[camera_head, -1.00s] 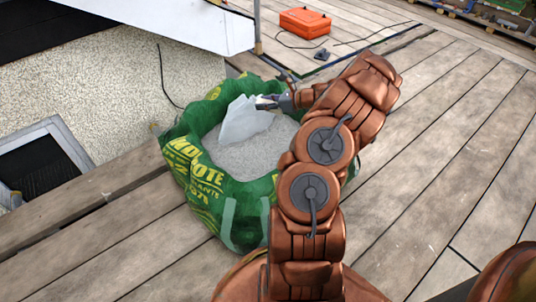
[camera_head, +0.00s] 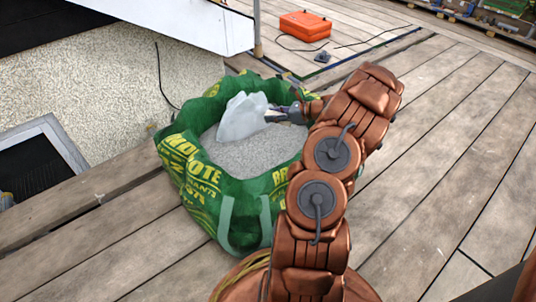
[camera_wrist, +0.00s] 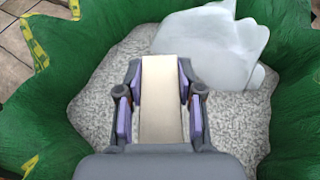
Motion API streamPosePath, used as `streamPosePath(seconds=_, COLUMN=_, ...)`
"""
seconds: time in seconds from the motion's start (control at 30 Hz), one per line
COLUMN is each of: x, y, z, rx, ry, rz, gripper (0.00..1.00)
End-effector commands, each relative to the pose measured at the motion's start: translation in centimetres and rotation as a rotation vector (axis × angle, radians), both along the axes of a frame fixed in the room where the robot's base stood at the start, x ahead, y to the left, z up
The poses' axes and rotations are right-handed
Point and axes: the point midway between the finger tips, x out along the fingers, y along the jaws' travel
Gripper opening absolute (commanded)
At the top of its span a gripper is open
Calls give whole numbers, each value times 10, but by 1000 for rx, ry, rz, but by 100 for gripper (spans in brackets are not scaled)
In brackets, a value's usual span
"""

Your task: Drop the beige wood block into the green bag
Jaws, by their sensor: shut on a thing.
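The green bag (camera_head: 187,165) stands open on the plank deck, with yellow lettering on its side and grey granular material inside. My gripper (camera_head: 289,114) reaches over the bag's opening from the right. In the wrist view my gripper (camera_wrist: 160,97) is shut on the beige wood block (camera_wrist: 161,105), which lies lengthwise between the purple pads. The block is above the grey material, inside the outline of the bag's rim. In the head view the block cannot be made out clearly.
A pale whitish slab-like piece (camera_head: 241,117) leans in the bag, close beyond my gripper, and also shows in the wrist view (camera_wrist: 213,42). An orange case (camera_head: 305,25) sits on the planks at the back. A pebbled wall (camera_head: 95,90) stands at the left. The planks at the right are clear.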

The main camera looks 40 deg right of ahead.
Motion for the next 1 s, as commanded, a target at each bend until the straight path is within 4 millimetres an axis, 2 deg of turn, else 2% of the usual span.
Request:
streamPosePath(seconds=0.03, x=0, y=0, z=-8, rx=0, ry=0, rz=0, gripper=2)
streamPosePath(seconds=0.1, x=0, y=0, z=-11, rx=0, ry=0, rz=-1, gripper=2)
streamPosePath(seconds=0.47, x=0, y=0, z=-11, rx=0, ry=-1, rz=-1, gripper=2)
streamPosePath(seconds=0.5, x=0, y=0, z=-12, rx=0, ry=0, rz=-1, gripper=40)
streamPosePath(seconds=0.77, x=0, y=0, z=-12, rx=0, ry=0, rz=-1, gripper=66)
streamPosePath(seconds=1.0, x=0, y=0, z=-12, rx=0, ry=0, rz=0, gripper=66)
